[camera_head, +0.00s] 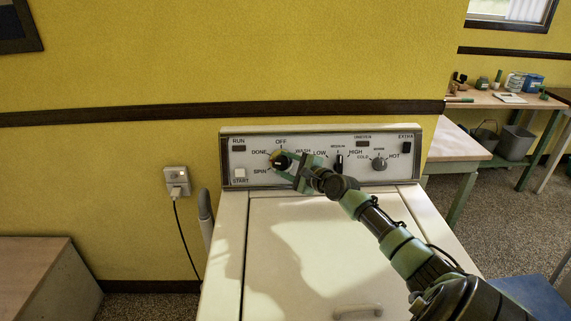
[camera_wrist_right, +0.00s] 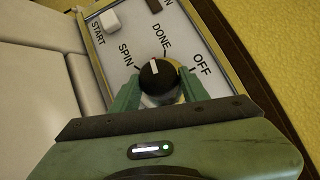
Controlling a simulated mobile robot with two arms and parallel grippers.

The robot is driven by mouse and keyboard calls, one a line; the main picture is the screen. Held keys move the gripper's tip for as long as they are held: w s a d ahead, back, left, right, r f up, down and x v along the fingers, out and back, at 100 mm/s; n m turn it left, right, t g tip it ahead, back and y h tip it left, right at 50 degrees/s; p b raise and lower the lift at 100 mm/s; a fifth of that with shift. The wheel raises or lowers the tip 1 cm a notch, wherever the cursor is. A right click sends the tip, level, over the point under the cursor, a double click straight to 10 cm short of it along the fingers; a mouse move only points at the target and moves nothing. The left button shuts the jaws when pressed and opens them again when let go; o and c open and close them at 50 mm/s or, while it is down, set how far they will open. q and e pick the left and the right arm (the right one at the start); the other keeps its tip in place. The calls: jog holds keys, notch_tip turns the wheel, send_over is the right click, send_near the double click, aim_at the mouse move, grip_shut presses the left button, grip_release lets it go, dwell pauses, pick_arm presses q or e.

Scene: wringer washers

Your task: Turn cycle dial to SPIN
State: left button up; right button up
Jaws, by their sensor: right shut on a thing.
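The cycle dial (camera_head: 281,161) is a round black knob at the left of the washer's control panel (camera_head: 237,161), with labels OFF, WASH, DONE and SPIN around it. My right gripper (camera_head: 286,164) reaches it from the lower right. In the right wrist view the dial (camera_wrist_right: 157,76) sits between the two green fingers (camera_wrist_right: 160,88), which are shut on its sides. Its white mark points towards DONE, on the side facing SPIN. The dial's lower part is hidden by the gripper. My left gripper is not in view.
A white START button (camera_head: 240,173) is left of the dial. A second black knob (camera_head: 339,162) and a grey knob (camera_head: 379,163) are to the right. The closed washer lid (camera_head: 290,285) lies below. A wall socket (camera_head: 177,181) with a cord is at the left.

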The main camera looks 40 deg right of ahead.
jog(key=n+g+p, duration=0.1)
jog(key=r+n+g+y+p, duration=0.1)
jog(key=n+p, duration=0.1)
jog(key=n+g+p, duration=0.2)
jog(key=n+p, duration=0.1)
jog(key=shift+w+f, duration=0.1)
jog(key=shift+f+n+g+p, duration=0.1)
jog(key=shift+n+g+p, duration=0.2)
jog(key=shift+p, duration=0.1)
dwell(0.3)
jog(key=o, duration=1.4)
